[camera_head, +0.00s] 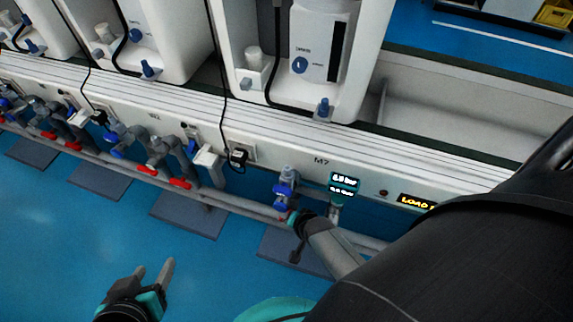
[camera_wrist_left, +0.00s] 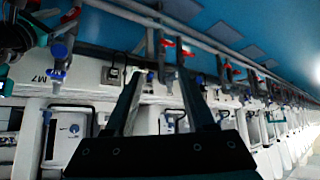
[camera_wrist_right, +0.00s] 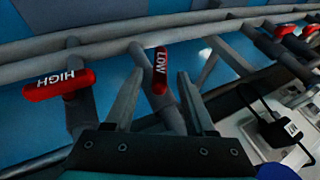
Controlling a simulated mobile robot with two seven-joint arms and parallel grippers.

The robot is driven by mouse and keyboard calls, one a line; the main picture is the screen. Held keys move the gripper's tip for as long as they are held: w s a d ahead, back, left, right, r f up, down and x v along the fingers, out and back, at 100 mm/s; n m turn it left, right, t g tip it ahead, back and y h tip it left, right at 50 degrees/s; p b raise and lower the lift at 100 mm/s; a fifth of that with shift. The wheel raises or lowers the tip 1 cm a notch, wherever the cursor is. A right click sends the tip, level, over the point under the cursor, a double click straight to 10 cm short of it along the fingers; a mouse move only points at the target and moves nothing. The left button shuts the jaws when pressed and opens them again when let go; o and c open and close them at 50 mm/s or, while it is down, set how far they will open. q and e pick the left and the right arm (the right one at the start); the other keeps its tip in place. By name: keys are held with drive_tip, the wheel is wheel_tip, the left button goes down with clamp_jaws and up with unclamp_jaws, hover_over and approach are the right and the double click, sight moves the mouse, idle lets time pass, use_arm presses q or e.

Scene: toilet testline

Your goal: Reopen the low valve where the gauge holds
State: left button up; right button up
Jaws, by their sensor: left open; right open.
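In the right wrist view, a red lever marked LOW (camera_wrist_right: 160,70) shows between the fingertips of my open right gripper (camera_wrist_right: 160,82). It runs roughly along its grey branch pipe; I cannot tell whether a finger touches it. A red lever marked HIGH (camera_wrist_right: 58,85) sits to the left, across its pipe. In the head view, my right gripper (camera_head: 297,222) is at the pipes under M7, partly hidden by my arm. A small gauge display (camera_head: 344,183) is lit beside it; its figures are hard to read. My left gripper (camera_head: 155,268) is open and empty over the blue floor.
Other stations with red levers (camera_head: 180,183) and blue valves line the white bench (camera_head: 270,120) to the left. A black plug (camera_head: 238,157) with a cable sits left of M7. A yellow LOAD sign (camera_head: 416,202) is lit at right. The blue floor (camera_head: 60,240) in front is clear.

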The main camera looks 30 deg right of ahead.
drive_tip(key=shift+b+x, duration=1.1)
drive_tip(key=shift+x, duration=0.3)
drive_tip(key=shift+w+f+b, duration=0.35)
drive_tip(key=shift+f+b, duration=0.2)
use_arm(q)
drive_tip(key=w+d+r+t+h, duration=0.1)
drive_tip(key=d+r+t+h, duration=0.1)
drive_tip(key=d+t, duration=0.4)
drive_tip(key=shift+w+d+r+n+t+h+b, duration=0.15)
drive_tip(key=shift+d+r+n+t+h+b, duration=0.2)
drive_tip(key=shift+t+h, duration=0.35)
use_arm(e)
drive_tip(key=shift+w+f, duration=0.2)
drive_tip(key=shift+f, duration=0.1)
use_arm(q)
drive_tip(key=shift+r, duration=0.1)
use_arm(e)
clamp_jaws()
